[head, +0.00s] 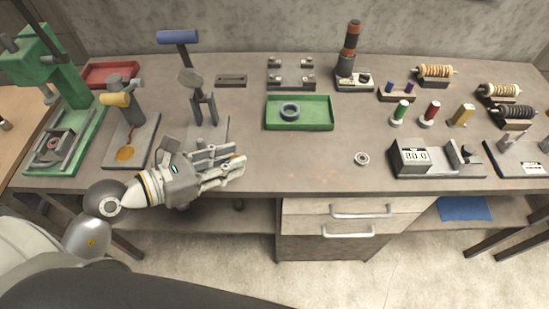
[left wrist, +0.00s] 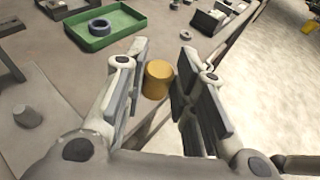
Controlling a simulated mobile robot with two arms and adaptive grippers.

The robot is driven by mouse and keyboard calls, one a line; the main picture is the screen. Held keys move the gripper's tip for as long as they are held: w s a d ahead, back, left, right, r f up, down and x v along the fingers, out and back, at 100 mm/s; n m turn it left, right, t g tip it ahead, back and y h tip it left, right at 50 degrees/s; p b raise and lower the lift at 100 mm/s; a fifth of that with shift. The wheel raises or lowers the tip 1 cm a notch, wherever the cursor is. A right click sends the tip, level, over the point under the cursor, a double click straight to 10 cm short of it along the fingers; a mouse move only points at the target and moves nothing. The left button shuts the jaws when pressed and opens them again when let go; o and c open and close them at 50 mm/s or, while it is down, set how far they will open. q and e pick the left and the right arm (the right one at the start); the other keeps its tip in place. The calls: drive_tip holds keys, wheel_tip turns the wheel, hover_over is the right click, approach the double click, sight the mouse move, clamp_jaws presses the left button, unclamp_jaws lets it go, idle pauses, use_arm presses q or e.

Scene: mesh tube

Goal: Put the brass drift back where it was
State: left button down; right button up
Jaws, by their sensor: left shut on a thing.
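My left gripper (head: 236,163) is over the front edge of the workbench, left of the middle, with its fingers pointing right. In the left wrist view, the brass drift (left wrist: 157,80) is a short golden cylinder between the two finger pads of my left gripper (left wrist: 160,72). The gripper is shut on it. In the head view the fingers hide most of the drift. My right gripper is in neither view.
A green tray (head: 316,126) holding a grey ring (head: 290,111) lies behind and right of the gripper. Presses and stands crowd the left side. The bench front between gripper and bearing is clear.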

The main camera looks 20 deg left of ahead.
use_arm(q)
drive_tip(key=shift+n+t+y, duration=0.4)
drive_tip(key=shift+n+y, duration=0.1)
drive_tip(key=w+f+b, duration=0.2)
drive_tip(key=w+f, duration=0.1)
drive_tip(key=w, duration=0.1)
drive_tip(key=w+d+f+b, duration=0.1)
drive_tip(key=w+f+b, duration=0.1)
drive_tip(key=w+b, duration=0.1)
drive_tip(key=w+d+f+b, duration=0.1)
drive_tip(key=w+f+b, duration=0.1)
drive_tip(key=w+f, duration=0.1)
drive_tip(key=shift+w+d+f+b, duration=0.1)
drive_tip(key=shift+w+f+b, duration=0.1)
drive_tip(key=shift+w, duration=0.25)
drive_tip(key=shift+w+d+f+b, duration=0.1)
drive_tip(key=shift+w+f+b, duration=0.05)
drive_tip(key=shift+w, duration=0.3)
drive_tip(key=shift+w+f, duration=0.3)
drive_tip(key=shift+f, duration=0.15)
drive_tip(key=f, duration=0.3)
drive_tip(key=shift+w+d+f, duration=0.1)
drive_tip(key=shift+w+f, duration=0.1)
drive_tip(key=shift+f, duration=0.05)
